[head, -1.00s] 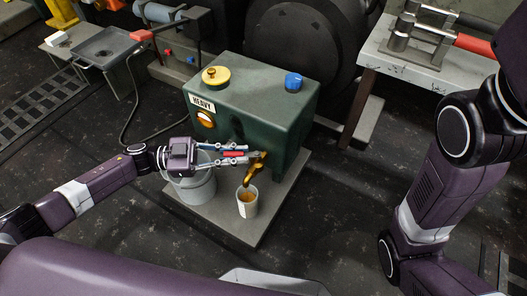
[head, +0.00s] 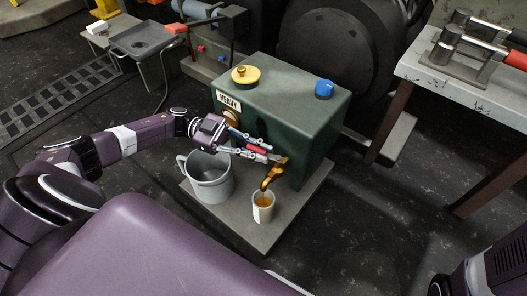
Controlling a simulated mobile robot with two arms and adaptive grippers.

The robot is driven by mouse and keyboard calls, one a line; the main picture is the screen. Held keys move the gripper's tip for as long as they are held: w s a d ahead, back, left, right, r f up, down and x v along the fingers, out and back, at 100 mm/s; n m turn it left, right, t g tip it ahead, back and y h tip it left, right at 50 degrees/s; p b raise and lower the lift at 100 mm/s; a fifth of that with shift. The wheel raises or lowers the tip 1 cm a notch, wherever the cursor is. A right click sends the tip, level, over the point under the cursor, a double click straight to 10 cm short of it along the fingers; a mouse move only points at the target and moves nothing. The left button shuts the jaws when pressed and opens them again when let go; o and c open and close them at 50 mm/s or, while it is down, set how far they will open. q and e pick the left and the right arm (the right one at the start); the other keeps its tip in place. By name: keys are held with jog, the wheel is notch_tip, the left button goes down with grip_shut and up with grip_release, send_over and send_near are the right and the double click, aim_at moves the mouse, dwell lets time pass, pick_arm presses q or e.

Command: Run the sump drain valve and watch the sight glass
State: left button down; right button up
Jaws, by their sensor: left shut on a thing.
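The dark green sump box (head: 300,112) carries a label reading HEAVY. Its brass drain valve (head: 274,172) sticks out low on the front, with a red handle (head: 257,149). My left gripper (head: 262,153) is shut on that red handle. The amber sight glass (head: 231,117) beside the label is partly hidden by my left gripper. A small pale cup (head: 263,208) stands under the spout with amber liquid in it; the spout's end is just above the cup. My right gripper is out of view.
A grey jug (head: 208,183) stands left of the cup on the grey base plate (head: 252,233). A yellow cap (head: 245,75) and a blue cap (head: 324,89) sit on the box. A workbench (head: 455,80) stands at the right. The floor right of the plate is clear.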

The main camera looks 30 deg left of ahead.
pick_arm(q)
jog(key=shift+w, duration=0.1)
jog(key=c, duration=2)
grip_release()
jog(key=shift+o, duration=0.2)
jog(key=shift+a, duration=0.1)
jog(key=s+a, duration=0.1)
jog(key=a, duration=1)
jog(key=shift+s+a, duration=0.15)
jog(key=shift+a, duration=0.25)
jog(key=shift+c, duration=0.3)
